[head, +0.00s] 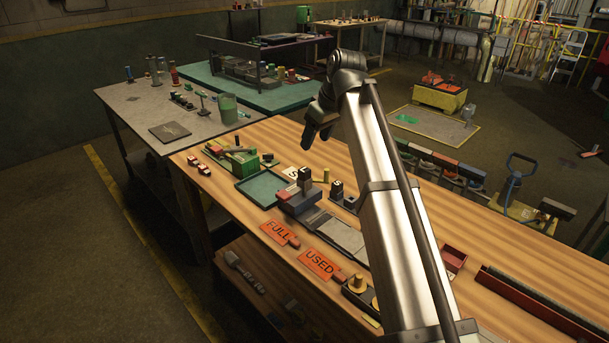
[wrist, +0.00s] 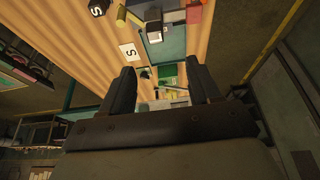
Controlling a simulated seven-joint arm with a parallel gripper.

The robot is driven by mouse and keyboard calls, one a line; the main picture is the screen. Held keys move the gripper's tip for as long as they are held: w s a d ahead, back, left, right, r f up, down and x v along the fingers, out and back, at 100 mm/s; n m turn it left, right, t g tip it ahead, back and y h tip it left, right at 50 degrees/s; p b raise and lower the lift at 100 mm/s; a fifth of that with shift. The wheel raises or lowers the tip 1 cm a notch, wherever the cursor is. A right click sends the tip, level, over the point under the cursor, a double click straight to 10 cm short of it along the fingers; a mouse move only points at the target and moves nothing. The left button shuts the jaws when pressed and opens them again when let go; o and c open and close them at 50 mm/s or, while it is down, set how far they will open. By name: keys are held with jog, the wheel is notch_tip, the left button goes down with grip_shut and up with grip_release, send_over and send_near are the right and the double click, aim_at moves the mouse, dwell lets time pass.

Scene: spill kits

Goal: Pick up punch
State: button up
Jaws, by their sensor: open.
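My gripper (head: 317,140) is open and hangs above the wooden bench, with nothing seen held. Its two fingers also show apart in the wrist view (wrist: 165,88). I cannot tell for sure which piece is the punch. A dark upright block (head: 304,175) stands on the grey device on the bench. A smaller dark block with a white mark (head: 336,188) stands to its right.
A green tray (head: 262,204) and orange FULL (head: 279,232) and USED (head: 321,264) tags lie on the wooden bench (head: 225,190). A grey table (head: 115,98) with bottles stands behind left. A long red-edged tray (head: 540,306) lies at right.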

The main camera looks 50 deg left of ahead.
send_over(305, 170)
jog(key=d, duration=0.2)
jog(key=f, duration=0.7)
jog(key=shift+s+a+f, duration=0.15)
jog(key=shift+s+f, duration=0.1)
jog(key=shift+s, duration=0.05)
jog(key=shift+w+x, duration=0.2)
jog(key=shift+x, duration=1.1)
jog(key=shift+w+x, duration=0.2)
jog(key=shift+x, duration=1.1)
jog(key=c, duration=1.1)
jog(key=shift+o, duration=0.2)
